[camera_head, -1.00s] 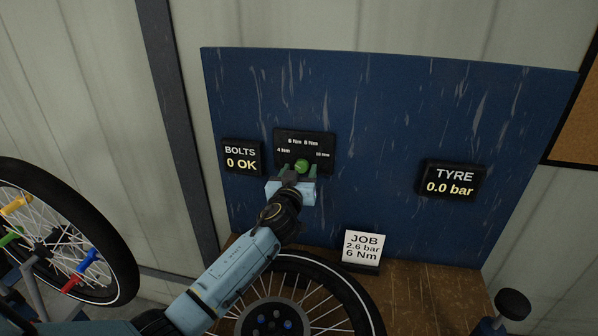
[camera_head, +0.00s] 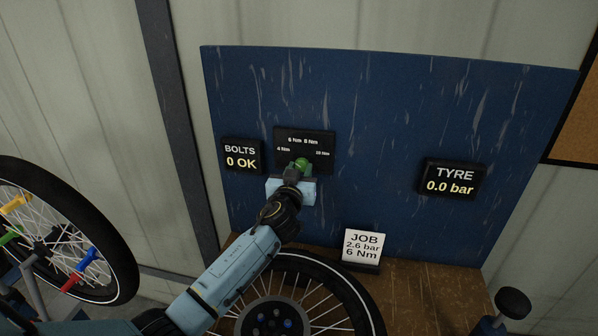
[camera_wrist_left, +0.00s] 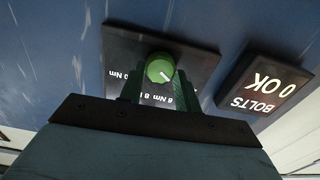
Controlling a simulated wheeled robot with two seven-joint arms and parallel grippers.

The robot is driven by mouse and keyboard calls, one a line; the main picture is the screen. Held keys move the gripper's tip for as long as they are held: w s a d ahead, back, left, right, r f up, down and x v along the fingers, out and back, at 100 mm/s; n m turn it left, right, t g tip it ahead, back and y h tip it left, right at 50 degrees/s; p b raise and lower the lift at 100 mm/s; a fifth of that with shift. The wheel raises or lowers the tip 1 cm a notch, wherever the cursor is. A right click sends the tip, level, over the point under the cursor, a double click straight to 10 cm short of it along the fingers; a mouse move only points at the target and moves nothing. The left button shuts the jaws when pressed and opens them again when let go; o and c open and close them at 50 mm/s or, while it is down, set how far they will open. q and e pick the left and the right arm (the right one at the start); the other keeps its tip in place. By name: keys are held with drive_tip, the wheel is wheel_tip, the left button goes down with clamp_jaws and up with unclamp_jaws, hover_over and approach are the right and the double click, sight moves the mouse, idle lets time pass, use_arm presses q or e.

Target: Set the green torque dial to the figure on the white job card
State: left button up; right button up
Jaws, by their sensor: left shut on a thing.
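The green torque dial (camera_head: 302,164) sits on a black plate (camera_head: 318,148) marked 4, 6, 8 and 10 Nm. My left gripper (camera_head: 298,170) is at the dial, its fingers on either side of it and shut on it. The wrist view, which is upside down, shows the dial (camera_wrist_left: 160,68) between the fingers, its white mark pointing down and right, toward the 6 Nm label side. The fingers cover part of the labels there. The white job card (camera_head: 362,246) reads 2.6 bar and 6 Nm. My right gripper is not in view.
A BOLTS display (camera_head: 242,156) reading 0 OK is left of the dial plate. A TYRE display (camera_head: 453,180) reading 0.0 bar is at right on the blue board (camera_head: 400,110). A wheel (camera_head: 335,275) lies below my arm; another wheel (camera_head: 125,270) stands at left.

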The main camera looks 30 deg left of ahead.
use_arm(q)
drive_tip(key=m, duration=0.3)
drive_tip(key=shift+m, duration=1.9)
drive_tip(key=o, duration=1)
drive_tip(key=b+v, duration=0.2)
drive_tip(key=v, duration=1.1)
drive_tip(key=shift+s+d+f, duration=0.1)
drive_tip(key=shift+s+d, duration=0.05)
drive_tip(key=shift+s, duration=0.05)
